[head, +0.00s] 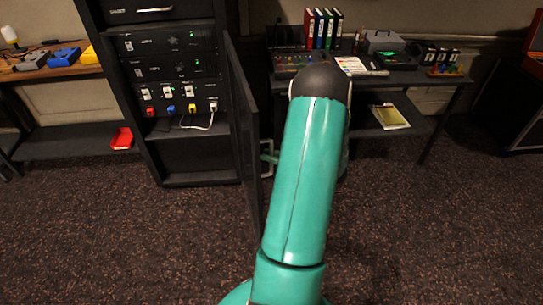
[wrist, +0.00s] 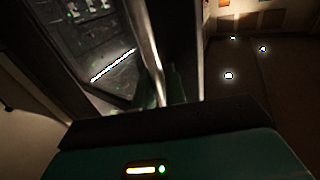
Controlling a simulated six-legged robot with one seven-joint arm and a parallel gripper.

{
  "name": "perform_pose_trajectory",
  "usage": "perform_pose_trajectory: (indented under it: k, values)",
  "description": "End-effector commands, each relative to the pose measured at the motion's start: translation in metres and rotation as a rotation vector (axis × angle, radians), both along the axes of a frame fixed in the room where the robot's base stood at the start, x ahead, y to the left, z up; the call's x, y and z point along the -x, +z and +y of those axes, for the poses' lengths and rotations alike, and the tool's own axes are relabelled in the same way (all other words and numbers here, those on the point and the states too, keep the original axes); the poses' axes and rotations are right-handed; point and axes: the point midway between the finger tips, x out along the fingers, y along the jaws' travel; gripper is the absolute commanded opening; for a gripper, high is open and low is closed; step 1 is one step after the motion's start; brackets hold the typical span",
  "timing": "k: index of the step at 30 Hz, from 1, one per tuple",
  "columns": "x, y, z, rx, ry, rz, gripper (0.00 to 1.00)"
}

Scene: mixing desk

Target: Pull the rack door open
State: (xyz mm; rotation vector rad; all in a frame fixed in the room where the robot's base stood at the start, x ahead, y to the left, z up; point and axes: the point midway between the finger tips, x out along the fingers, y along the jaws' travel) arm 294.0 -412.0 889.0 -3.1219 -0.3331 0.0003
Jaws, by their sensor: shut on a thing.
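The rack (head: 178,15) stands at the left centre in the head view with its front exposed. Its dark door (head: 243,130) is swung out wide, seen nearly edge-on. A pale handle (head: 267,172) shows on the door's right side. My gripper (head: 269,157) is at this handle and shut on it; my green arm hides most of it. In the wrist view my gripper (wrist: 166,85) is dark, with the handle's pale bar (wrist: 144,40) rising from between the fingers; the exact contact is hard to make out.
A side table (head: 457,80) with folders and devices stands behind my arm, right of the door. A wooden bench (head: 45,72) is left of the rack, with a red object (head: 122,139) on its lower shelf. The carpet (head: 150,245) in front is clear.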

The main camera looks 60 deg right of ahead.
Motion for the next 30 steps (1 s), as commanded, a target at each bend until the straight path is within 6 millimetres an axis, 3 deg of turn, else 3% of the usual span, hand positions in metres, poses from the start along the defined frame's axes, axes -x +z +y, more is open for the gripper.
perform_pose_trajectory:
  k: [1,2,4,12,17,30]
  values:
    - [0.000,0.000,0.000,0.000,0.000,0.000,0.00]
    - [0.000,0.000,-0.001,0.000,0.000,0.000,0.18]
    - [0.000,0.000,-0.001,0.001,0.000,0.000,0.29]
    - [0.003,0.000,-0.002,0.001,0.000,0.000,0.29]
    - [0.018,0.000,-0.006,0.001,-0.003,0.000,0.29]
    - [0.108,0.000,-0.024,0.001,-0.003,0.000,0.29]
